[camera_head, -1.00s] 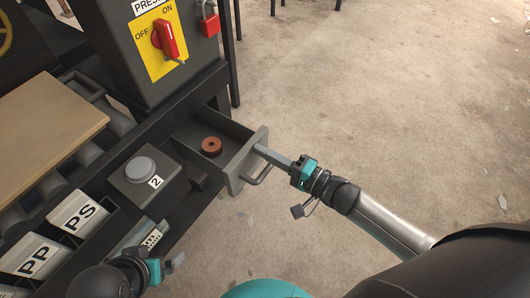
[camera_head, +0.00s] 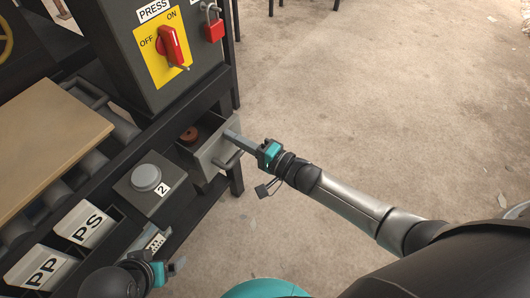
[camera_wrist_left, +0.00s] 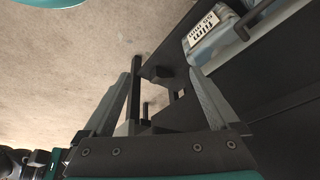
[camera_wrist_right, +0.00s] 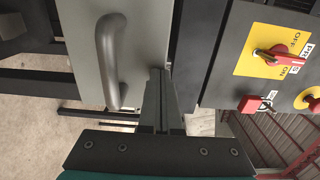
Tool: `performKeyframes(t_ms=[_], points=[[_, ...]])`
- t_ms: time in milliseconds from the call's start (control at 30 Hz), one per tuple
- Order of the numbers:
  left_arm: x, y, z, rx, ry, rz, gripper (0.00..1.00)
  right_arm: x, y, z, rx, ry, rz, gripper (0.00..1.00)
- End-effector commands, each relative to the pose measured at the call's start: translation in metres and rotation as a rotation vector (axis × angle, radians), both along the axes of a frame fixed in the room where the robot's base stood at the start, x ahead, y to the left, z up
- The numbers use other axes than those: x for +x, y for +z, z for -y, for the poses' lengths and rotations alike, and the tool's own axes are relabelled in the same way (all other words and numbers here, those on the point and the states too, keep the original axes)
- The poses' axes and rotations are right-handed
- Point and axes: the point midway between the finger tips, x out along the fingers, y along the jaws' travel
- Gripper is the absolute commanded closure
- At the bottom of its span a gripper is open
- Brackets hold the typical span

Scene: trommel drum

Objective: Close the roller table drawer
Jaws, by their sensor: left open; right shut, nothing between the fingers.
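The grey roller table drawer (camera_head: 213,151) is partly open in the head view, with a brown round part (camera_head: 190,134) inside. Its front panel and curved handle fill the upper left of the right wrist view (camera_wrist_right: 122,60). My right gripper (camera_head: 236,138) is shut and empty, its fingertips at the drawer front beside the handle; they look to be against the panel, not around the handle. My left gripper (camera_head: 178,267) is open and empty at the lower left, near the front of the table (camera_head: 107,166). It also shows in the left wrist view (camera_wrist_left: 160,95).
A press switch box (camera_head: 165,55) with a red knob and red padlock (camera_head: 213,27) stands behind the drawer. A grey button box (camera_head: 148,180) marked 2 and bins labelled PS (camera_head: 88,224) and PP (camera_head: 42,269) lie left. The floor to the right is clear.

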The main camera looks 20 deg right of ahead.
Motion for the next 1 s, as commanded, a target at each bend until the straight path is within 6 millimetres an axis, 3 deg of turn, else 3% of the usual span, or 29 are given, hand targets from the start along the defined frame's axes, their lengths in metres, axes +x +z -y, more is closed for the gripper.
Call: performKeyframes(t_ms=[200,400,1000], points=[[0.002,0.021,0.002,-0.010,-0.001,0.036,0.06,0.031,-0.001,-0.024,0.000,0.001,0.002,1.00],[0.000,0.031,0.001,-0.009,0.000,0.048,0.06,0.047,-0.001,-0.037,0.000,0.001,0.001,1.00],[-0.001,0.036,0.001,-0.009,0.002,0.049,0.06,0.053,0.001,-0.043,0.002,0.000,0.001,1.00]])
